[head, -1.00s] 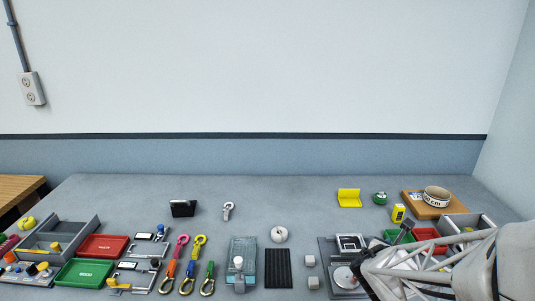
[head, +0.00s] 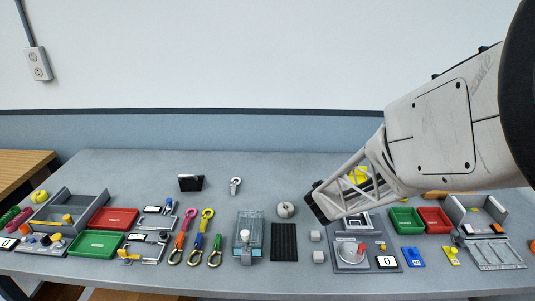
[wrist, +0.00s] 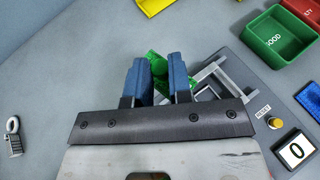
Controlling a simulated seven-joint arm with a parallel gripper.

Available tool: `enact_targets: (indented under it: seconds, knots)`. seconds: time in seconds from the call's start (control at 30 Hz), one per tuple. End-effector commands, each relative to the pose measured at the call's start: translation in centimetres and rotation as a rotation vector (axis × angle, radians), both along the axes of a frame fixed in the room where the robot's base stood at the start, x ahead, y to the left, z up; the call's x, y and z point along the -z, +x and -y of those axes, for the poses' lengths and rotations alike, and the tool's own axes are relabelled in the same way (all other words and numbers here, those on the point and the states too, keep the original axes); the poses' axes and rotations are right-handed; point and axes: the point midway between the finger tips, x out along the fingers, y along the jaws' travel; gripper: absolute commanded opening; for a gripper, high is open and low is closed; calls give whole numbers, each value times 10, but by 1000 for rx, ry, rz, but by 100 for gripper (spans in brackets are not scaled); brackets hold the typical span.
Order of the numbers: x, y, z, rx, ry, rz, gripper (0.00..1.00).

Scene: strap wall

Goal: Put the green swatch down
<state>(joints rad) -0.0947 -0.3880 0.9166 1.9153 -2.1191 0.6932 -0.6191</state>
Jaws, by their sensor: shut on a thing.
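My gripper (head: 318,208) is at the left end of the lattice arm, near the test station with a white frame and a round plate. In the wrist view its blue fingers (wrist: 160,64) are shut on the green swatch (wrist: 157,67), which shows between and just past the fingertips. More green shows to the right of the right finger, by the grey frame (wrist: 211,75). The fingers hide part of the swatch. I cannot tell whether it touches anything below. In the head view the swatch is hidden.
The station (head: 349,265) has a round plate and a counter (head: 387,262) reading 0. A green tray (head: 406,221) and a red tray (head: 434,220) stand to its right. The table behind the mat is mostly clear.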

Motion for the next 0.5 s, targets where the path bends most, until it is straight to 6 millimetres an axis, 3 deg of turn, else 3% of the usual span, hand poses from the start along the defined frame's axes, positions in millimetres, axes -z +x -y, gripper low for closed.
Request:
enact_targets:
  seconds: [0.5]
  knots:
    - [14, 68, -88, -63, -3, -4, 0]
